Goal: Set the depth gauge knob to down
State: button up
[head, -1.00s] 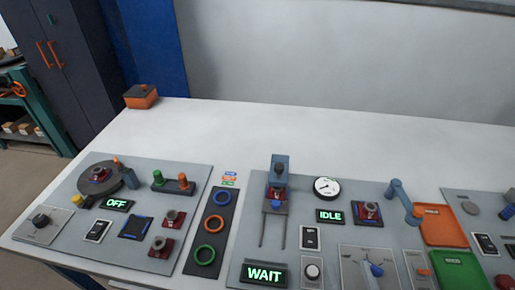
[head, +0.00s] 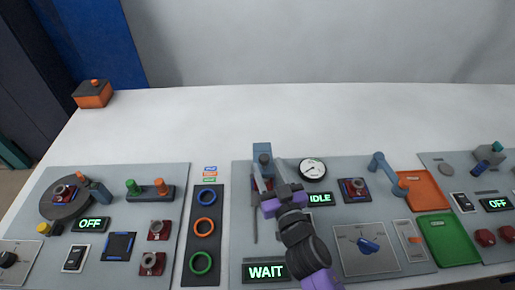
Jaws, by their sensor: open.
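A round white dial gauge (head: 313,169) with a dark rim stands behind the IDLE display on the middle panel. A blue knob (head: 368,245) sits on a square grey plate with markings at the panel's front right. No readable label shows which control is the depth gauge knob. My gripper (head: 266,166) is open and appears empty, over the blue press post (head: 262,152), left of the gauge and well behind the blue knob. My purple and grey arm hides the panel right of the WAIT display, where a small round knob stood in the earlier view.
The WAIT display (head: 266,272) is at the panel's front. A blue bent arm (head: 388,172) stands near the orange tray (head: 424,190) and green tray (head: 447,239). Coloured rings (head: 204,226) lie on a dark strip at left.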

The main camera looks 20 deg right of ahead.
aim_at(262, 154)
jog(key=w, duration=0.7)
jog(key=shift+w+d, duration=0.1)
jog(key=shift+d, duration=0.15)
grip_shut()
dwell(1.1)
